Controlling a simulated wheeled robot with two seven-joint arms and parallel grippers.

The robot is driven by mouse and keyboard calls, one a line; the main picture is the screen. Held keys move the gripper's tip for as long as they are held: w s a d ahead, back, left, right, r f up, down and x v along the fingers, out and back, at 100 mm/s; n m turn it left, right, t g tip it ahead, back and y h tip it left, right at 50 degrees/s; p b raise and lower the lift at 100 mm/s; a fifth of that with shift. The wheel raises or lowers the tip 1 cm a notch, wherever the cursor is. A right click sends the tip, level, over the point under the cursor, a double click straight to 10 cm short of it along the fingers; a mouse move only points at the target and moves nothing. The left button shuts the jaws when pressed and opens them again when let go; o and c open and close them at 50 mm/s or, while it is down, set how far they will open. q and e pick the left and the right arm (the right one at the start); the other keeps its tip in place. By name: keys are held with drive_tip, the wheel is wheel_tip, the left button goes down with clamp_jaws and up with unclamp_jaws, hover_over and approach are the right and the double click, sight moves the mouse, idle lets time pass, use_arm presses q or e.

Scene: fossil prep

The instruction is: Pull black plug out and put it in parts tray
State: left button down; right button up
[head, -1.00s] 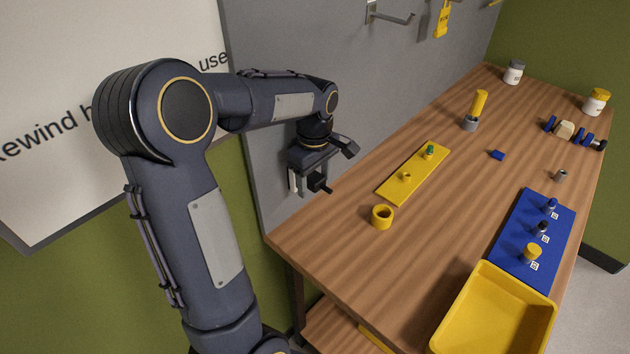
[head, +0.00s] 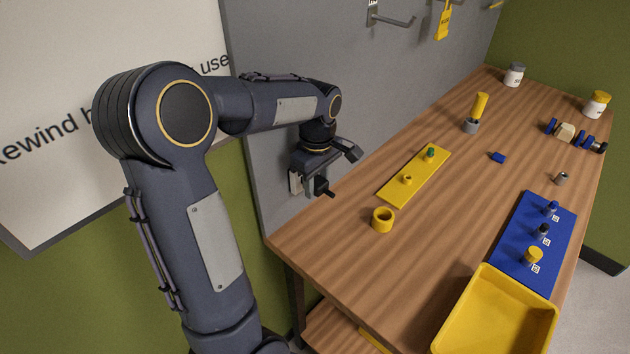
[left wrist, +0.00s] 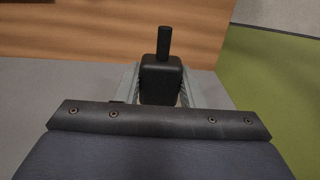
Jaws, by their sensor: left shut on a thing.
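The black plug (head: 322,187) is at the grey wall panel, left of the table's far-left edge. A pale socket plate (head: 295,182) shows just left of it; whether the plug is still seated in it I cannot tell. My left gripper (head: 313,184) points down and is shut on the plug. In the left wrist view the plug's black body (left wrist: 161,80) sits between both fingers, with a round black stub sticking out. A yellow open tray (head: 488,318), seemingly the parts tray, stands empty at the table's near right corner. My right gripper is not in view.
The wooden table (head: 340,255) holds a yellow strip (head: 400,188), a yellow ring (head: 382,220) and a blue board (head: 515,262) with several pegs. A yellow-handled tool (head: 479,105) and jars stand farther back. Bare wood lies between ring and tray.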

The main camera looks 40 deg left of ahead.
use_arm(q)
drive_tip(key=shift+d, duration=0.4)
drive_tip(key=shift+s+d, duration=0.2)
drive_tip(key=shift+d, duration=2.05)
